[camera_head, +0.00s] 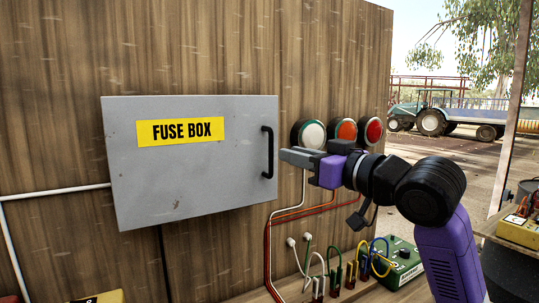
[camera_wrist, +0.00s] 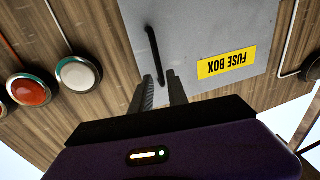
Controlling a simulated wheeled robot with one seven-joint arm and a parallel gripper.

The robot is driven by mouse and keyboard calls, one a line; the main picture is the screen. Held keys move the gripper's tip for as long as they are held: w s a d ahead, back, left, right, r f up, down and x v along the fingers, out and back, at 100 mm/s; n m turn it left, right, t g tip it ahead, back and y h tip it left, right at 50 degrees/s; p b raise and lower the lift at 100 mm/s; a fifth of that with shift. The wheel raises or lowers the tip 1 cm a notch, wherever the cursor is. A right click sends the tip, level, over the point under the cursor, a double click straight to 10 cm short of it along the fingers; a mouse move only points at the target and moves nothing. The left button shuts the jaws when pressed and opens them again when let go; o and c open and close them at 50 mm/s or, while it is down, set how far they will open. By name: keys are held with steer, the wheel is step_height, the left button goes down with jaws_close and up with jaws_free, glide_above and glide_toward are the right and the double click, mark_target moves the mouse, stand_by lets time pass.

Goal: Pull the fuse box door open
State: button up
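The grey fuse box door (camera_head: 200,180) is closed flat on the wooden wall, with a yellow FUSE BOX label (camera_head: 181,131). Its black vertical handle (camera_head: 268,152) is on the right side. My gripper (camera_head: 284,156) is just right of the handle, pointing left towards the door. In the wrist view the door (camera_wrist: 200,40) appears upside down, and the handle (camera_wrist: 153,55) runs down to the gap between the fingertips. The two fingers of my gripper (camera_wrist: 162,78) are apart, with a gap between them. I cannot tell whether the handle's end is between them.
White, orange and red round lights (camera_head: 345,131) are on the wall right of the door, behind my gripper. Coloured cables (camera_head: 335,272) and a green box (camera_head: 402,262) are below. A yellow device (camera_head: 519,230) is at the right edge.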

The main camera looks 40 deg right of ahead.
mark_target(271, 172)
steer(key=shift+w+d+f+p, duration=0.1)
steer(key=shift+w+d+p, duration=0.1)
steer(key=shift+w, duration=1.1)
steer(key=shift+w+d+f+p, duration=0.1)
steer(key=shift+w+f+p, duration=0.1)
steer(key=shift+w, duration=1.15)
steer(key=shift+w+d+f+p, duration=0.1)
steer(key=shift+w+p, duration=0.1)
steer(key=shift+w, duration=1.1)
jaws_close()
